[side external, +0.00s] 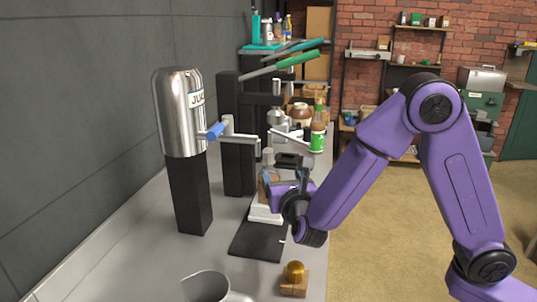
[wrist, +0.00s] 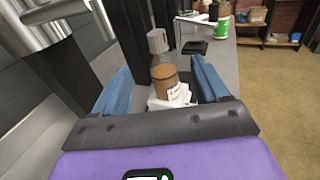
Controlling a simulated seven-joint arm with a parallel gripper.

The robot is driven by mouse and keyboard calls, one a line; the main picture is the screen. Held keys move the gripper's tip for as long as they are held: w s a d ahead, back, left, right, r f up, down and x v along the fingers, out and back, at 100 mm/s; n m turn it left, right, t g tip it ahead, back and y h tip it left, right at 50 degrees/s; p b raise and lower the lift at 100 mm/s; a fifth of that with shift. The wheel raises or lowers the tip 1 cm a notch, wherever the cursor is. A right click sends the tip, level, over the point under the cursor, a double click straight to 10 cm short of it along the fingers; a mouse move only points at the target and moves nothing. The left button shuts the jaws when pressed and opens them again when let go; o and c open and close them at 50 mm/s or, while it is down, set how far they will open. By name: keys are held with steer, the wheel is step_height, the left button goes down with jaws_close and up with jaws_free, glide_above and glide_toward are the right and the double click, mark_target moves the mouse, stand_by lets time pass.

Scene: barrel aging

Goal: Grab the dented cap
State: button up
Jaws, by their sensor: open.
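A grey, cup-shaped cap (side external: 268,157) tops an amber bottle (side external: 267,175) with a pale label on the counter. In the wrist view the grey cap (wrist: 157,41) stands above the brown bottle body (wrist: 163,76). I cannot make out a dent, so I cannot tell if this is the dented cap. A gold ribbed dome (side external: 294,270) also sits on a small wooden block (side external: 294,288) in front. My gripper (side external: 283,184) is open at the bottle; in the wrist view its blue fingers (wrist: 161,72) appear on either side of the body. Contact is unclear.
A steel dispenser (side external: 180,115) on a black post stands left, with a blue-handled tap (side external: 217,131). A black mat (side external: 257,238) lies in front of the bottle. A metal cup (side external: 206,287) is at the near edge. A green-labelled bottle (side external: 317,135) stands behind.

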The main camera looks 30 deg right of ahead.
mark_target(270, 154)
steer(key=x, duration=1)
steer(key=shift+d, duration=0.1)
steer(key=shift+a+x, duration=0.15)
steer(key=shift+x, duration=1.2)
steer(key=shift+a+x, duration=0.15)
steer(key=shift+x, duration=1.25)
steer(key=shift+w+r, duration=0.1)
steer(key=shift+r, duration=0.1)
steer(key=c, duration=1.1)
